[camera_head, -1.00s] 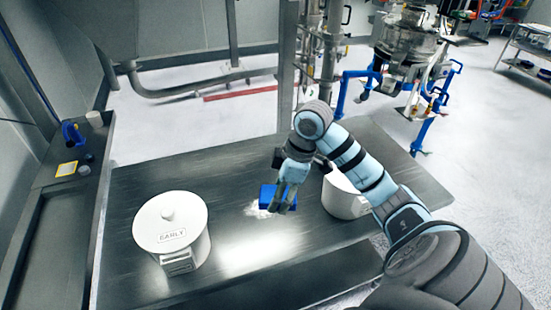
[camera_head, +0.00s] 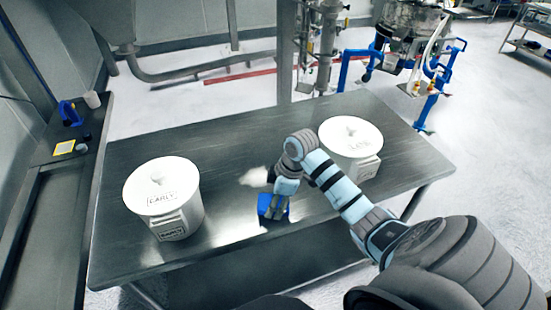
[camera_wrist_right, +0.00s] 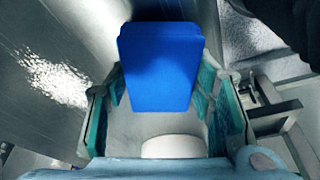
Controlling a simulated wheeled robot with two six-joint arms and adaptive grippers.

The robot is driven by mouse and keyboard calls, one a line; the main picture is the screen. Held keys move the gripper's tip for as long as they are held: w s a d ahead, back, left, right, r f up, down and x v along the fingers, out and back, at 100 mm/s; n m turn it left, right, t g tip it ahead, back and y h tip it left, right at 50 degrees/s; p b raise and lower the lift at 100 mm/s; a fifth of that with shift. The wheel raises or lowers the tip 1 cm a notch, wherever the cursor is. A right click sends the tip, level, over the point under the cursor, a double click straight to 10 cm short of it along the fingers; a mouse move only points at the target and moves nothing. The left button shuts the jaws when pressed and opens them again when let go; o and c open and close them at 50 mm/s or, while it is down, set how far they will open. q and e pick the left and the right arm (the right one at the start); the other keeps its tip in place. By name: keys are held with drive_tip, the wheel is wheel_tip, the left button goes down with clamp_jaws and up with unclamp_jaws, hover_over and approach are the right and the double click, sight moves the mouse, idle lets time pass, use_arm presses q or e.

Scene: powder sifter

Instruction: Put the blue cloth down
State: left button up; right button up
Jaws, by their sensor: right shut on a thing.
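My right gripper (camera_head: 273,213) is shut on the blue cloth (camera_head: 264,203), near the front edge of the metal table. In the right wrist view the cloth (camera_wrist_right: 160,65) is a flat blue block between the two fingers. I cannot tell in the head view whether the cloth touches the table. My left gripper is not in view.
The metal table (camera_head: 235,145) bears a white lidded pot (camera_head: 160,190) labelled EARLY at left and another white lidded pot (camera_head: 350,135) at right, close to my right arm. A side bench (camera_head: 85,165) stands at far left. The table's back middle is clear.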

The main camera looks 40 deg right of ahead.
drive_tip(key=shift+x, duration=1.05)
drive_tip(key=shift+s+d+r, duration=0.1)
drive_tip(key=shift+d+r, duration=0.05)
drive_tip(key=shift+r, duration=0.05)
drive_tip(key=shift+s+r, duration=0.1)
drive_tip(key=shift+r, duration=0.05)
drive_tip(key=shift+f, duration=0.35)
drive_tip(key=shift+s+f, duration=0.15)
drive_tip(key=shift+c, duration=0.4)
drive_tip(key=shift+s+f, duration=0.1)
drive_tip(key=shift+c, duration=1)
drive_tip(key=o, duration=1.2)
drive_tip(key=shift+o, duration=0.9)
drive_tip(key=shift+f, duration=0.1)
drive_tip(key=shift+w+f, duration=0.1)
drive_tip(key=shift+w, duration=0.3)
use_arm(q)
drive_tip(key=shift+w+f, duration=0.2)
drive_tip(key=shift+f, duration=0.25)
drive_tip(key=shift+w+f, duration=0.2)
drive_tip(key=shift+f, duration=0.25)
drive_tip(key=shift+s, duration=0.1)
use_arm(e)
drive_tip(key=shift+s, duration=0.1)
